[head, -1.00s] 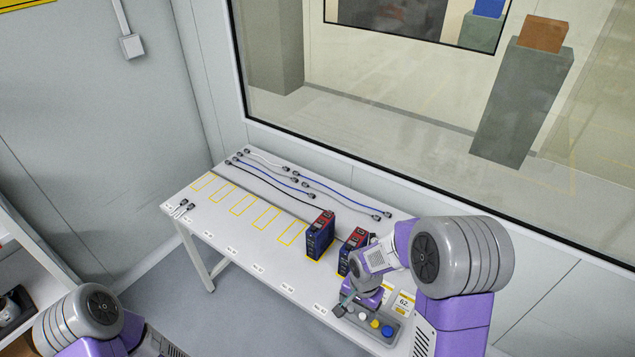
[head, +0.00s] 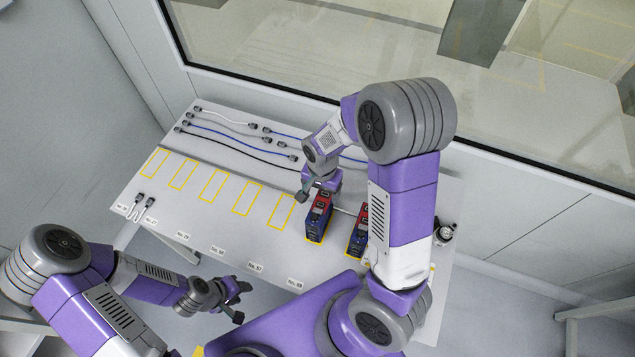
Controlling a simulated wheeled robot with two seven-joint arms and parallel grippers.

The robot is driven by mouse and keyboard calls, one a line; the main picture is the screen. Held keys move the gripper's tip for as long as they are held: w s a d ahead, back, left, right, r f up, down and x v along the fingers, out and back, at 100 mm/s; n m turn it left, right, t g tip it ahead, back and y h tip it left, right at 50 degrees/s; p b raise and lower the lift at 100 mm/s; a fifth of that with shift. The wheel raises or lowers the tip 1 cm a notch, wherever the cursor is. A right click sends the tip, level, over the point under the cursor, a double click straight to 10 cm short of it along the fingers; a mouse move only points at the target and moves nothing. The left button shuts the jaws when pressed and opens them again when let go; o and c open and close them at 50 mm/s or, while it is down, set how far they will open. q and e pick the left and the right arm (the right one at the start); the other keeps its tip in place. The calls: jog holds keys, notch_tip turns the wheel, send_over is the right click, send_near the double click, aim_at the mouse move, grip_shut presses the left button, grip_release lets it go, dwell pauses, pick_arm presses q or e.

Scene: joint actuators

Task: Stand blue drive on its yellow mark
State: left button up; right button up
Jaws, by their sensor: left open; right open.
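Two blue drives with red upper parts stand upright on the table. The left one (head: 315,222) is on a yellow outline. The right one (head: 356,242) is partly hidden by my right arm, with yellow showing at its base. Several yellow marks (head: 247,199) to their left are empty. My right gripper (head: 312,190) is open, pointing down close over the top of the left drive. Whether its fingers are around the drive or touch it, I cannot tell. My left gripper (head: 240,303) is open and empty, off the table's front edge.
White, blue and black cables (head: 240,140) lie along the back of the table (head: 200,222). Two short white connectors (head: 142,203) lie at its left end. A small dark round item (head: 444,233) is at the right end. A window wall stands behind.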

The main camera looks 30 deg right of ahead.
aim_at(320, 205)
notch_tip(320, 205, down, 10)
jog(key=b, duration=0.7)
jog(key=shift+w+b, duration=0.15)
jog(key=shift+b, duration=0.25)
grip_shut()
jog(key=shift+r, duration=0.1)
jog(key=shift+r+p, duration=0.95)
jog(key=shift+w, duration=0.1)
